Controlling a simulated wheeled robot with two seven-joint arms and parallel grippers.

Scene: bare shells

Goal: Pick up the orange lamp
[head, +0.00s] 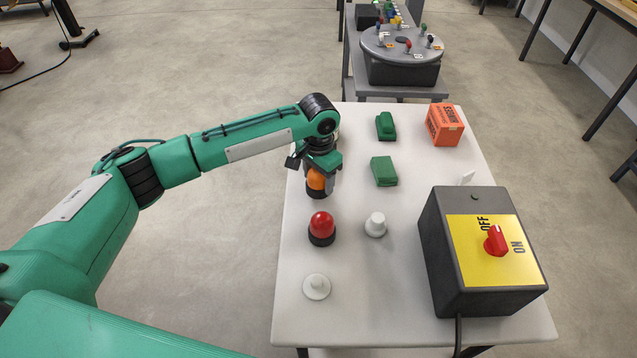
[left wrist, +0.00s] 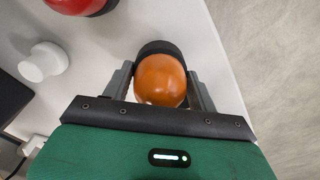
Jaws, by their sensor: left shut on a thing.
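The orange lamp (head: 316,180) has an orange dome on a black base and stands near the left edge of the white table (head: 345,270). My left gripper (head: 318,178) reaches down over it from above, with its fingers on either side of the dome. In the left wrist view the orange lamp (left wrist: 161,80) sits between the two fingers of the left gripper (left wrist: 160,88), which is shut on it. Whether its base touches the table is hard to tell. My right gripper is not in view.
A red lamp (head: 321,226) stands just in front of the orange one. A white knob (head: 375,224) and a white disc (head: 316,287) are nearby. Green blocks (head: 384,171), an orange box (head: 444,125) and a switch box (head: 445,240) with a red knob lie to the right.

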